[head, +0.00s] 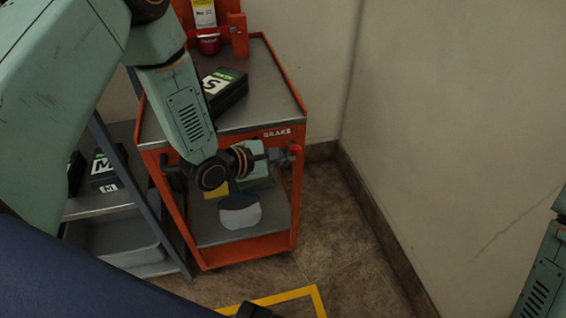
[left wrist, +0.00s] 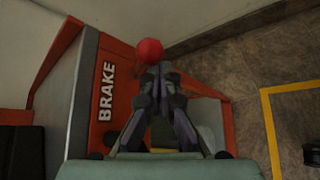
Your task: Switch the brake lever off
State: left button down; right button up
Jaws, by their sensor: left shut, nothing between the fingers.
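The brake lever shows as a red ball knob (head: 296,149) at the right front of the orange cart, beside the BRAKE label. In the left wrist view the red knob (left wrist: 150,51) is just beyond my fingertips. My left gripper (head: 280,156) is shut and empty, with its tips at or very near the knob. I cannot tell whether they touch it. The gripper hides the lever's shaft, so its angle is unclear. My right gripper is not in view.
The orange cart (head: 251,243) has a grey top with a black box (head: 228,92) on it. A grey shelf (head: 103,203) with boxes stands to its left. Walls are behind and right. A yellow line (head: 287,295) marks the open tiled floor in front.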

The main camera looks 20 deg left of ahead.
pick_arm(q)
jog(key=shift+w+r, duration=0.15)
jog(key=shift+r, duration=0.15)
jog(key=shift+w+a+r, duration=0.1)
jog(key=shift+r, duration=0.1)
dwell(0.3)
jog(key=v, duration=1.2)
jog(key=shift+s+f, duration=0.25)
dwell(0.6)
